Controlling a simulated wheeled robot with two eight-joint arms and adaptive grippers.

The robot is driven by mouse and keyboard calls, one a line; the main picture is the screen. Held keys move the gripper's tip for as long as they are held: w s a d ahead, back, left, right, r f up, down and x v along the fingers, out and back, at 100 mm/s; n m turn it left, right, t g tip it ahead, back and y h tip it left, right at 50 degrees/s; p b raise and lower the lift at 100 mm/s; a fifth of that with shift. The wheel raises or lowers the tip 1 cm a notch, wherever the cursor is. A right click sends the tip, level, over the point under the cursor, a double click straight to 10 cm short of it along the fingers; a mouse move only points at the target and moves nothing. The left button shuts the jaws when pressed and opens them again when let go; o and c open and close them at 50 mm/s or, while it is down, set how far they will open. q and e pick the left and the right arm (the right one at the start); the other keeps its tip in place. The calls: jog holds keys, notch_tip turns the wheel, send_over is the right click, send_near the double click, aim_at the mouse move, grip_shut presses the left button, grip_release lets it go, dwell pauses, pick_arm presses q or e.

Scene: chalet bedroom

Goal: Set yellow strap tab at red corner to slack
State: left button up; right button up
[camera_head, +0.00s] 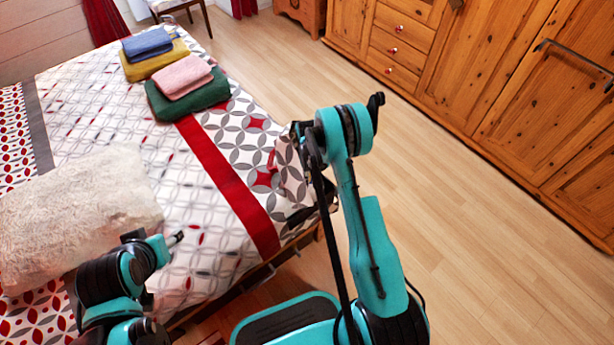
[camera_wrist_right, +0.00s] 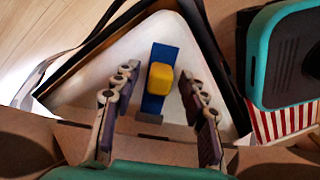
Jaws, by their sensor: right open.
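The yellow tab (camera_wrist_right: 160,76) shows in the right wrist view as a small rounded block on a blue strip (camera_wrist_right: 155,100). The strip lies on a white panel (camera_wrist_right: 110,85) with dark edges, with a grey piece at its near end. My right gripper (camera_wrist_right: 159,74) is open, one finger on each side of the tab, with gaps showing; I cannot tell its height above it. In the head view that gripper is by the bed's near right corner, and the tab is not visible there. My left arm is over the bed; its gripper (camera_head: 174,239) is too unclear to read.
The bed (camera_head: 175,165) carries folded blankets (camera_head: 188,100) and a fluffy cream cushion (camera_head: 80,210). Wooden cabinets (camera_head: 450,60) line the right wall. Bare wooden floor (camera_head: 480,210) lies between them and the bed. A red-striped cloth (camera_wrist_right: 275,122) shows at right in the wrist view.

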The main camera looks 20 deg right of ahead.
jog(key=shift+c, duration=0.4)
grip_shut()
jog(key=shift+w+a, duration=0.35)
jog(key=shift+a, duration=0.25)
jog(key=shift+w+a, duration=0.35)
jog(key=shift+a, duration=0.25)
jog(key=shift+o, duration=0.4)
grip_release()
